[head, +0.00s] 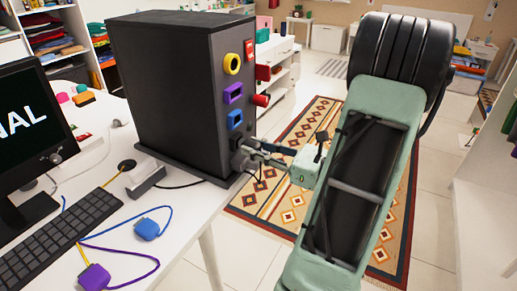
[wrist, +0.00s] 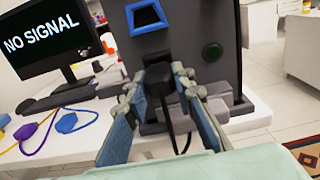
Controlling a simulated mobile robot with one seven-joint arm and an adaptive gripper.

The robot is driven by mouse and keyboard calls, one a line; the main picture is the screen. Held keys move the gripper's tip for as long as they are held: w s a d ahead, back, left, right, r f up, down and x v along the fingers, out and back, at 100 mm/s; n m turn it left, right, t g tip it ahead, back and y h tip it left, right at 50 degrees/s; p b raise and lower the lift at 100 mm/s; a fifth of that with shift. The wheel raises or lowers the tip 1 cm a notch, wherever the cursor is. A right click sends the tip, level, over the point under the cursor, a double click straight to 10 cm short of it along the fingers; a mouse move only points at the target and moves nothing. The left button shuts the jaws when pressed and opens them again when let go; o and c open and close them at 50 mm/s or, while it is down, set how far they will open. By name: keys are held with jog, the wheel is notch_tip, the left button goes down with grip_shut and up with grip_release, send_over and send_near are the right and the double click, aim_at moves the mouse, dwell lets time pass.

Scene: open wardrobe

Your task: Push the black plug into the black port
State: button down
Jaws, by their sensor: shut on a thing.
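The black plug (wrist: 160,78) sits between the fingertips of my gripper (wrist: 161,88) in the wrist view, its black cable hanging down below. My gripper, also in the head view (head: 254,150), is shut on the plug at the lower part of the port panel of the dark computer tower (head: 165,80). The plug is close against the panel.
The panel has a yellow round port (head: 232,64), a purple port (head: 233,93), a blue port (head: 235,119) and red parts. On the white desk lie a keyboard (head: 60,240), a blue plug (head: 146,229), a purple plug (head: 94,277) and a monitor (head: 30,135). Open floor lies right.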

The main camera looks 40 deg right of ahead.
jog(key=shift+x, duration=0.75)
jog(key=c, duration=1.6)
grip_release()
jog(key=v, duration=1.2)
jog(key=shift+d+f, duration=0.1)
